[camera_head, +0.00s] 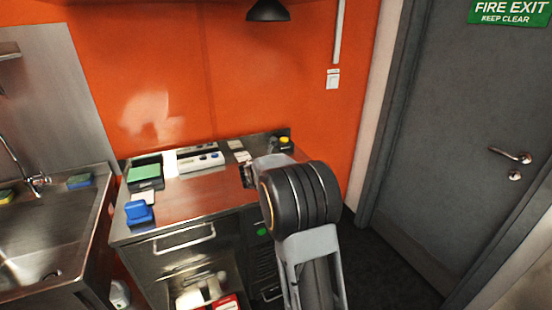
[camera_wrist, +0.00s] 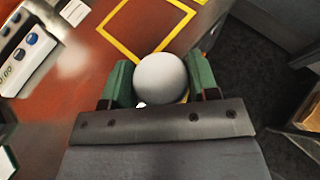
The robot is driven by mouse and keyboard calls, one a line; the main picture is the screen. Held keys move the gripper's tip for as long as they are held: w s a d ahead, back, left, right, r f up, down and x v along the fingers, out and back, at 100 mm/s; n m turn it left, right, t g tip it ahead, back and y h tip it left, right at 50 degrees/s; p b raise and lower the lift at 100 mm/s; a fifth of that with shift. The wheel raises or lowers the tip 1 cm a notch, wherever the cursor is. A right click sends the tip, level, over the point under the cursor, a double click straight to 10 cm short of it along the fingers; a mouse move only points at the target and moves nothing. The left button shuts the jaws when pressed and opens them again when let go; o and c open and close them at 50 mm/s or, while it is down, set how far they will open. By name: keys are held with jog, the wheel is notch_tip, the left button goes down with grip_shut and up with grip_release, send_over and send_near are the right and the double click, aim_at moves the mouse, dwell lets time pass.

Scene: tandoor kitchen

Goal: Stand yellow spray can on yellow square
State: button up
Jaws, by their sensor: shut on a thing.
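My gripper (camera_wrist: 159,84) is shut on a round, pale grey-topped thing (camera_wrist: 160,76), which I take to be the spray can seen from above. A sliver of yellow shows beside its lower right edge, and its body is mostly hidden. The yellow square (camera_wrist: 118,44) is an outline on the brown-red counter top, just beyond the can in the wrist view. The can's top overlaps the near corner of the outline there. I cannot tell how high the can is above the counter. In the head view my arm hides the can and most of my gripper (camera_head: 248,175).
The steel counter (camera_head: 190,200) holds a green-topped tray (camera_head: 145,173), a blue object (camera_head: 138,211), a white panel with knobs (camera_head: 200,162) and a yellow-topped black object (camera_head: 284,142) at the back right. A sink (camera_head: 40,240) is at left. Dark floor lies right of the counter.

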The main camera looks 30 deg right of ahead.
jog(key=shift+n+t+y, duration=0.3)
jog(key=shift+n+t, duration=0.1)
jog(key=r, duration=0.2)
jog(key=w+d+r+p, duration=0.1)
jog(key=r, duration=0.1)
jog(key=w+r+p, duration=0.1)
jog(key=r, duration=0.2)
jog(key=shift+d+r, duration=0.1)
jog(key=shift+d, duration=0.15)
jog(key=w+d+f+p, duration=0.1)
jog(key=w+d+f, duration=0.8)
jog(key=f, duration=0.3)
jog(key=shift+d+f+n+y+p, duration=0.3)
jog(key=shift+d+f, duration=0.05)
jog(key=shift+d, duration=0.55)
jog(key=shift+f, duration=0.15)
jog(key=o, duration=1.3)
